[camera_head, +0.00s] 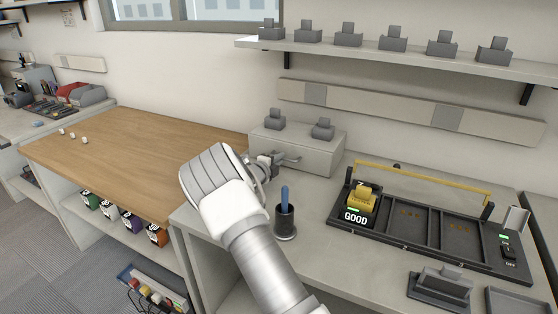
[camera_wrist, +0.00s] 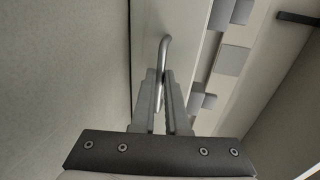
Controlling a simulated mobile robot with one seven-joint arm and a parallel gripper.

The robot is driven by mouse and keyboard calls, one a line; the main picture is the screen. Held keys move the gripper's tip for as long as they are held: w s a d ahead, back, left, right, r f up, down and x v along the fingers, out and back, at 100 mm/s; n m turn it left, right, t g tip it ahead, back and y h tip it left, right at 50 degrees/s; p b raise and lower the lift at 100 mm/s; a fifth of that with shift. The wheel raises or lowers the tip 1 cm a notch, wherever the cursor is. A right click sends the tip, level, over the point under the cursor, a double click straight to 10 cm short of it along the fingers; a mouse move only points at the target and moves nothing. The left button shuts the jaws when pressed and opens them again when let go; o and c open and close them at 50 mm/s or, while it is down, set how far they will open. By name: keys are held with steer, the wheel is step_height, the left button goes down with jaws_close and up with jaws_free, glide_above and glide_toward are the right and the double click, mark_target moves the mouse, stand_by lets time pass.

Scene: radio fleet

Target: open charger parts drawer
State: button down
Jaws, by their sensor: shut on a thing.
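The parts drawer unit (camera_head: 322,157) is a low pale box on the bench against the wall. My gripper (camera_head: 270,164) is in front of it at the left part of its front, with my wrist hiding some of that side. In the wrist view my gripper (camera_wrist: 161,76) is shut on the drawer handle (camera_wrist: 164,48), a bent metal bar, which lies between the two fingers. The pale drawer front (camera_wrist: 183,45) is right behind the handle. I see no clear gap around the drawer front.
Two dark grey charger parts (camera_head: 322,129) stand on top of the unit. A dark cup with a blue tool (camera_head: 285,215) stands close by my forearm. A black charger tray (camera_head: 425,233) with a yellow radio (camera_head: 361,201) lies to the right. The wooden bench (camera_head: 135,150) is mostly clear.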

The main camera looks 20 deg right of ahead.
stand_by(0.4)
steer(key=f+b+v, duration=0.1)
steer(key=v, duration=0.7)
steer(key=f+b+v, duration=0.1)
steer(key=v, duration=0.4)
steer(key=shift+s+a+f+b, duration=0.2)
steer(key=shift+a+f+b, duration=0.1)
steer(key=shift+f, duration=0.1)
steer(key=shift+d, duration=0.1)
steer(key=c, duration=0.9)
jaws_free()
steer(key=p+v, duration=0.2)
steer(key=v, duration=1.5)
steer(key=shift+s, duration=0.15)
